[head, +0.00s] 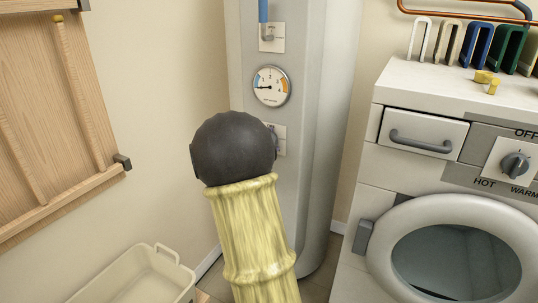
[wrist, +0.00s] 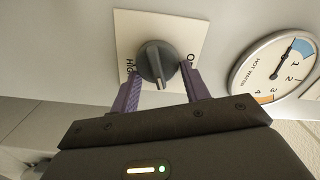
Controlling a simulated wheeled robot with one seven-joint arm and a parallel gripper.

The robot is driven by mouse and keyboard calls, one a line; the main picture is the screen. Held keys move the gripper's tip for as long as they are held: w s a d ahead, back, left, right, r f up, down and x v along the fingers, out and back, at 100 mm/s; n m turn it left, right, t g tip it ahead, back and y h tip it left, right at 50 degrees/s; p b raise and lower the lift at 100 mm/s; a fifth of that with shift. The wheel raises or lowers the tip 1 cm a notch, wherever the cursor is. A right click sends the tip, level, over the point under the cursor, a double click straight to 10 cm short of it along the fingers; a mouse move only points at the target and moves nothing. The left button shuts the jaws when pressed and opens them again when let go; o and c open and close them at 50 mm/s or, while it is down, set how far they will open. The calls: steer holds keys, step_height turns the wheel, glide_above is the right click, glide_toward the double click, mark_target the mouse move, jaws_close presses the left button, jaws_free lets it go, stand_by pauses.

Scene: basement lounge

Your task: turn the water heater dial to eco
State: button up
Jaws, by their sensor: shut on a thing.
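The water heater (head: 318,130) is a tall pale grey cylinder in the middle of the head view. Its dial plate (head: 280,141) is mostly hidden there behind my dark wrist. In the wrist view the dial (wrist: 155,62) is a round grey knob with a raised ridge, on a white plate. The ridge's end points down toward my gripper. "HIGH" shows left of the knob; a word starting with "O" at right is partly covered. No "eco" marking is visible. My gripper (wrist: 160,72) has its purple fingers on either side of the knob, shut on it.
A round gauge (head: 271,86) sits above the dial plate, with a blue lever (head: 263,12) higher up. A washing machine (head: 450,180) stands to the right, a beige bin (head: 140,278) at lower left, and a wooden wall panel (head: 55,120) at left.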

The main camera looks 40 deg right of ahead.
steer(key=shift+f+m+b, duration=0.25)
steer(key=shift+m+b, duration=0.55)
steer(key=shift+b, duration=0.15)
steer(key=shift+r, duration=0.1)
steer(key=o, duration=1)
steer(key=shift+c, duration=0.2)
steer(key=p+v, duration=0.2)
steer(key=v, duration=1.5)
steer(key=shift+a, duration=0.2)
steer(key=shift+s, duration=0.1)
